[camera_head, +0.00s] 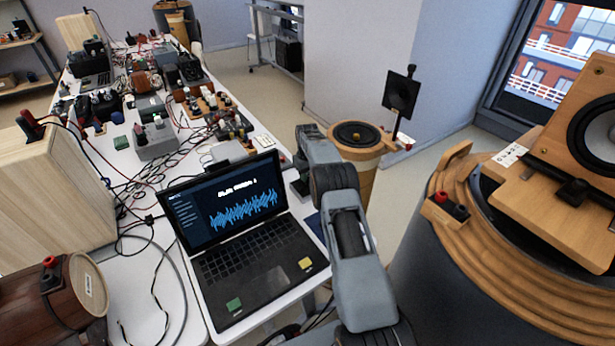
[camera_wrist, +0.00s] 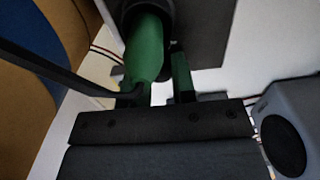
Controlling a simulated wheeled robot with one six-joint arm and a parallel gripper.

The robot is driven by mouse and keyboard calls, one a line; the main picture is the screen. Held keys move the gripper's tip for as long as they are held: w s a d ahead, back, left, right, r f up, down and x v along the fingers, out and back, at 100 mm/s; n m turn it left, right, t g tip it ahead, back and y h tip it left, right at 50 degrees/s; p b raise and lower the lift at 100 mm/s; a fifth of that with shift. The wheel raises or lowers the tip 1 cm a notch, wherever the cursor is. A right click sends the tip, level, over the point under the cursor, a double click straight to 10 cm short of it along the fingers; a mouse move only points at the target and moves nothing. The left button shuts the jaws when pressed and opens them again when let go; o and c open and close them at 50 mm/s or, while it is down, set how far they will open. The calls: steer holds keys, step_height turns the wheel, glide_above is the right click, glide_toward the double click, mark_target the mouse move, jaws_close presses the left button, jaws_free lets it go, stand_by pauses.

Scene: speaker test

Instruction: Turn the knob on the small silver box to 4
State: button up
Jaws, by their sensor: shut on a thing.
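In the wrist view, my gripper (camera_wrist: 160,60) has green fingers reaching up from its dark base. They are close together and shut on a dark round thing (camera_wrist: 150,12), which looks like a knob, mostly cut off by the top edge. A dark grey face (camera_wrist: 208,40) lies behind it; I cannot tell whether this is the small silver box. No dial marks or number can be read. In the head view, my arm reaches past the laptop's right side, and the gripper tips are hidden.
An open laptop (camera_head: 248,262) with a blue waveform stands close left of my arm. A grey box (camera_head: 155,139) and many cables crowd the table behind it. A round wooden speaker stand (camera_head: 355,142) is beyond my arm. A large wooden speaker (camera_head: 570,160) stands right.

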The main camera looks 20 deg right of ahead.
steer(key=shift+m+b, duration=0.3)
steer(key=shift+m, duration=1.9)
steer(key=o, duration=0.9)
step_height(320, 180, up, 14)
steer(key=shift+f+p, duration=0.1)
steer(key=shift+p, duration=0.5)
